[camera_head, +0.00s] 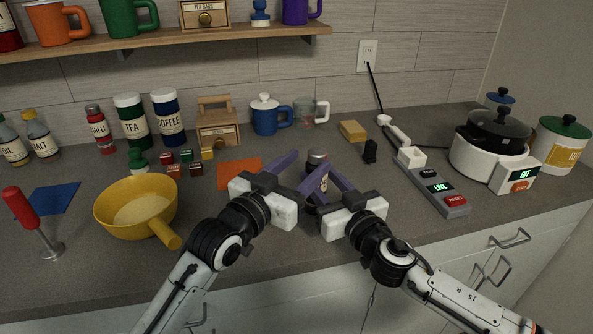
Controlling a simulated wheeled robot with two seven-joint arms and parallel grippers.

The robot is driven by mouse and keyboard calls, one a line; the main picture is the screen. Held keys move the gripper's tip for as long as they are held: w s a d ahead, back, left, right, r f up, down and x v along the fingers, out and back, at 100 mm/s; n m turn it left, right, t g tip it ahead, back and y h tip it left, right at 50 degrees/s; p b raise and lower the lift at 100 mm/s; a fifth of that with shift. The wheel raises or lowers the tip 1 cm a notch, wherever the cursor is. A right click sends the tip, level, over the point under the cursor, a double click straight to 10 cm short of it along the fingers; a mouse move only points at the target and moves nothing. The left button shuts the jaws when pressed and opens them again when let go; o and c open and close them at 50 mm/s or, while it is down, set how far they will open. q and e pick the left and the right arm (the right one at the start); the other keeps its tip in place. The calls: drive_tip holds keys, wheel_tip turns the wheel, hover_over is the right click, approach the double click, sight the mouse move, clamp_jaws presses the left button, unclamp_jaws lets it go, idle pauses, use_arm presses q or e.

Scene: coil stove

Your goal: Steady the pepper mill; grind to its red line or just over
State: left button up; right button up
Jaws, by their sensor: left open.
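The pepper mill (318,157) appears to be the small upright item with a silver and dark top near the counter's middle. Its lower body is mostly hidden behind the purple fingers, and I cannot make out a red line. My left gripper (309,164) comes in from the left, open, its fingers reaching toward the mill. My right gripper (320,176) comes in from the right, its fingers also close to the mill. The fingers overlap in the picture, so I cannot tell whether the right one touches the mill.
A yellow pan (135,205) and a red-handled tool (25,212) are at left. An orange mat (240,173) lies behind my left gripper. At right are a grey switch box (438,188) and a white cooker (478,160). Mugs and canisters line the back wall.

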use_arm(q)
drive_tip(key=v, duration=0.2)
drive_tip(key=shift+s+a, duration=0.15)
drive_tip(key=shift+s, duration=0.15)
idle(0.3)
use_arm(e)
drive_tip(key=o, duration=1.2)
drive_tip(key=shift+s+d, duration=0.1)
